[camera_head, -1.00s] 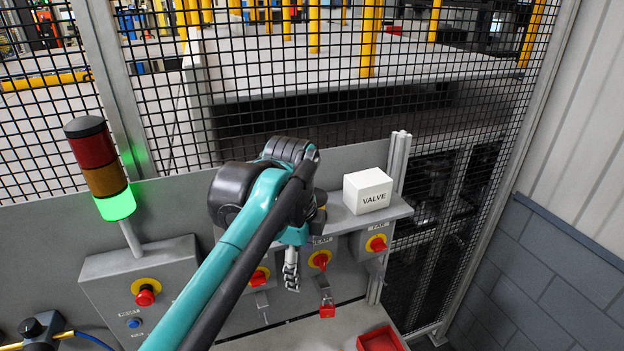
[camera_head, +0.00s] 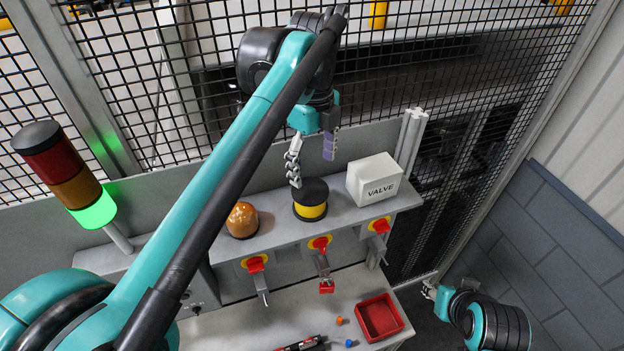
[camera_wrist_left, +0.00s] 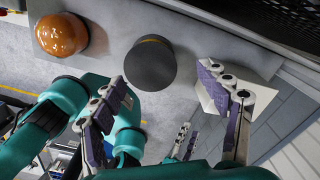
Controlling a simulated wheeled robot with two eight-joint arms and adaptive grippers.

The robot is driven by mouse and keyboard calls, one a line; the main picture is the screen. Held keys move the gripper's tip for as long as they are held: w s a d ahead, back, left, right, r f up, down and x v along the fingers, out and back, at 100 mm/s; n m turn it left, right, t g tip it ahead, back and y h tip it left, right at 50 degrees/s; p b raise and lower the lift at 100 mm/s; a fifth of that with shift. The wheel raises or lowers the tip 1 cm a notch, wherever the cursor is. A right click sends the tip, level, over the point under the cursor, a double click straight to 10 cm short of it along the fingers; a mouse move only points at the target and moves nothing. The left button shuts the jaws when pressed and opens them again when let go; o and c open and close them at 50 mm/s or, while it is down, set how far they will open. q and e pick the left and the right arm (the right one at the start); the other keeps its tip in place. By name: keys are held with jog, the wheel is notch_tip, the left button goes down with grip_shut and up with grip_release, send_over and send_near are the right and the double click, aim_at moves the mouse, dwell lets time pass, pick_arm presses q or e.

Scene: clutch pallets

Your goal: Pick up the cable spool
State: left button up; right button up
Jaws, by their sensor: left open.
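The cable spool (camera_head: 311,205), black flanges with a yellow winding, stands upright on the grey shelf (camera_head: 278,226) between an orange dome and a white box. In the left wrist view the spool (camera_wrist_left: 150,64) shows its round black top. My left gripper (camera_head: 312,165) is open and empty, just above and behind the spool in the head view. In the wrist view its fingers (camera_wrist_left: 172,112) are spread, with the spool beyond them, apart from both. My right gripper (camera_head: 432,290) is low at the right, away from the shelf; its opening is too small to tell.
The orange dome (camera_head: 242,220) is left of the spool and the white VALVE box (camera_head: 374,179) right of it. Red switches (camera_head: 320,243) line the panel below. A red bin (camera_head: 379,317) sits on the bench. Mesh fencing (camera_head: 230,60) rises behind the shelf.

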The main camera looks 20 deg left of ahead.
aim_at(310, 189)
pick_arm(q)
jog(key=s+f, duration=0.1)
jog(key=f+p, duration=0.1)
jog(key=f, duration=0.1)
jog(key=shift+s, duration=0.4)
jog(key=f, duration=0.3)
jog(key=shift+w+a+f+p, duration=0.1)
jog(key=shift+w+f+p, duration=0.1)
jog(key=shift+f+p, duration=0.2)
jog(key=shift+s+f, duration=0.1)
jog(key=shift+f, duration=0.15)
jog(key=shift+s, duration=0.1)
jog(key=shift+c, duration=0.6)
jog(key=c, duration=1)
pick_arm(e)
jog(key=shift+w+v, duration=0.2)
jog(key=shift+v, duration=0.85)
